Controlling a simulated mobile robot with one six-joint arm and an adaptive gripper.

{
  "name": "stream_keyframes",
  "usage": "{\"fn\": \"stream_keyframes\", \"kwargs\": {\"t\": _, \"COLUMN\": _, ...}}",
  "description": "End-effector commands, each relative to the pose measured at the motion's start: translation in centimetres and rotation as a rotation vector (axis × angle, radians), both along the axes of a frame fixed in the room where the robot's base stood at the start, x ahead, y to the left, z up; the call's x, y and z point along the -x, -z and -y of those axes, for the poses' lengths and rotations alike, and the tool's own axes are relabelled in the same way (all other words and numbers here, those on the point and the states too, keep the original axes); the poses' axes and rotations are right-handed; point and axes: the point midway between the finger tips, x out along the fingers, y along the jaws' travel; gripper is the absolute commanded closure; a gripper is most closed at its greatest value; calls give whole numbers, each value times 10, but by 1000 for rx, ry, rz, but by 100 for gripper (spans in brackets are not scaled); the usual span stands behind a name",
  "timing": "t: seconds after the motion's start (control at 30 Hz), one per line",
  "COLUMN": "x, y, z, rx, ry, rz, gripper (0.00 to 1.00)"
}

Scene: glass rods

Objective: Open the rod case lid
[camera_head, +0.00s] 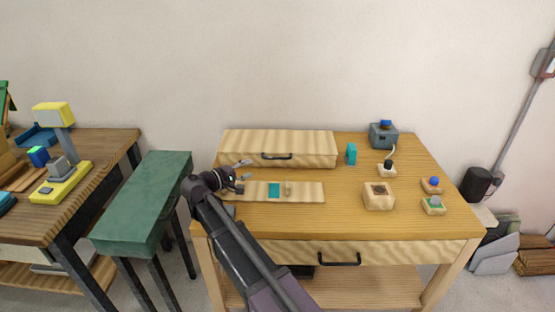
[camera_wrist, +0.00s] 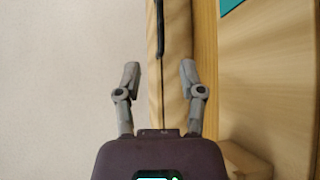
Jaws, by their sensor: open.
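The rod case (camera_head: 310,148) is a long pale wooden box at the back left of the table. Its lid (camera_head: 240,143) is down, and a black handle (camera_head: 277,156) sits on its front face. My gripper (camera_head: 244,175) is open and empty, near the left part of the case front, left of the handle. In the wrist view my gripper (camera_wrist: 159,74) has its two fingers apart with the case (camera_wrist: 173,90) showing between them. The handle (camera_wrist: 160,28) shows ahead of the fingertips there. I cannot tell whether the fingers touch the case.
A wooden board (camera_head: 312,192) with a teal patch (camera_head: 274,190) lies before the case. A teal block (camera_head: 351,154), a grey box (camera_head: 383,136) and a wooden block (camera_head: 379,199) stand to the right. A green bench (camera_head: 140,215) is left. The table's front is mostly clear.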

Motion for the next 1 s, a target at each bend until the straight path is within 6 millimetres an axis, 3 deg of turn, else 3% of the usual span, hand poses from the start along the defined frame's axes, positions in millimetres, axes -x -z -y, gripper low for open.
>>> {"fn": "stream_keyframes", "kwargs": {"t": 0.43, "x": -18, "y": 5, "z": 19, "rx": -1, "ry": 2, "rz": 0, "gripper": 49}}
{"fn": "stream_keyframes", "kwargs": {"t": 1.0, "x": -77, "y": 17, "z": 78, "rx": 0, "ry": 3, "rz": -1, "gripper": 49}}
